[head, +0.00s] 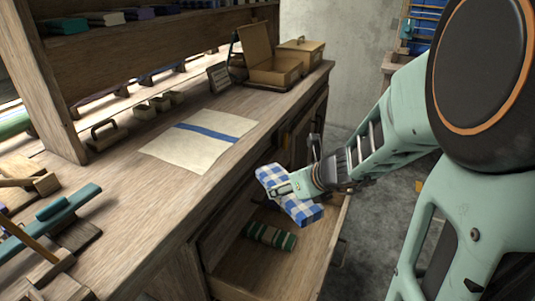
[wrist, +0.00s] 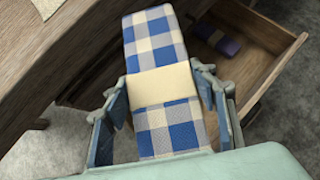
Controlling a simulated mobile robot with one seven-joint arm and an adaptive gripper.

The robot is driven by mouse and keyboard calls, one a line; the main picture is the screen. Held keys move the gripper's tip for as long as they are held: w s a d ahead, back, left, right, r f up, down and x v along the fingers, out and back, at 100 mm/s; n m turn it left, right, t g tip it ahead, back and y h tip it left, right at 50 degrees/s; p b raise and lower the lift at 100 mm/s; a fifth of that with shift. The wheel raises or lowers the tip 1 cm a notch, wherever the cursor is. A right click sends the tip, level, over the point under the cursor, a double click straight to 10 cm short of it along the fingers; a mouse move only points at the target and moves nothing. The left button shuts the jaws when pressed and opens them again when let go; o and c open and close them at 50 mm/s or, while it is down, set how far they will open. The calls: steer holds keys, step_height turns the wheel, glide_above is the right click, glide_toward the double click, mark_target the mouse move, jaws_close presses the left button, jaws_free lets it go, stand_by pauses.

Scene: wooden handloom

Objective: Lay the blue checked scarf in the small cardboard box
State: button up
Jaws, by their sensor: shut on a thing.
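The blue checked scarf (head: 299,210) is folded into a long flat bundle with a pale cream band (wrist: 162,84) around its middle. My gripper (head: 285,189) is shut on it and holds it tilted above an open drawer. In the wrist view the scarf (wrist: 157,45) lies between the two fingers of my gripper (wrist: 165,105). The small cardboard box (head: 268,68) stands open, lid up, at the far end of the bench. Its inside is mostly hidden from this angle.
The open drawer (head: 262,265) holds a green striped folded cloth (head: 270,236). A cream cloth with a blue stripe (head: 198,140) lies on the bench. A closed box (head: 300,52) stands behind the cardboard box, and a small dark sign (head: 218,77) beside it. Small containers (head: 159,104) line the bench's back.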

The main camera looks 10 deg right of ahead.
steer(key=r+p, duration=0.1)
steer(key=p, duration=0.1)
steer(key=r+p, duration=0.1)
steer(key=p, duration=0.1)
steer(key=n+y+p, duration=0.1)
steer(key=shift+s+d+r+g+p, duration=0.25)
steer(key=shift+s+r+g+p, duration=0.05)
steer(key=shift+r+p, duration=0.1)
steer(key=r+n+p, duration=0.1)
steer(key=p, duration=0.3)
steer(key=s+r+n+y+p, duration=0.1)
steer(key=p, duration=0.2)
steer(key=shift+r+g+p, duration=0.35)
steer(key=shift+r+g, duration=0.05)
steer(key=s+r+n+g+y+p, duration=0.1)
steer(key=s+r+n+p, duration=0.2)
steer(key=p, duration=1.2)
step_height(320, 180, up, 4)
steer(key=shift+s+a+f+g+y+p, duration=0.15)
steer(key=shift+a+g+y+p, duration=0.15)
steer(key=shift+g+y+p, duration=0.1)
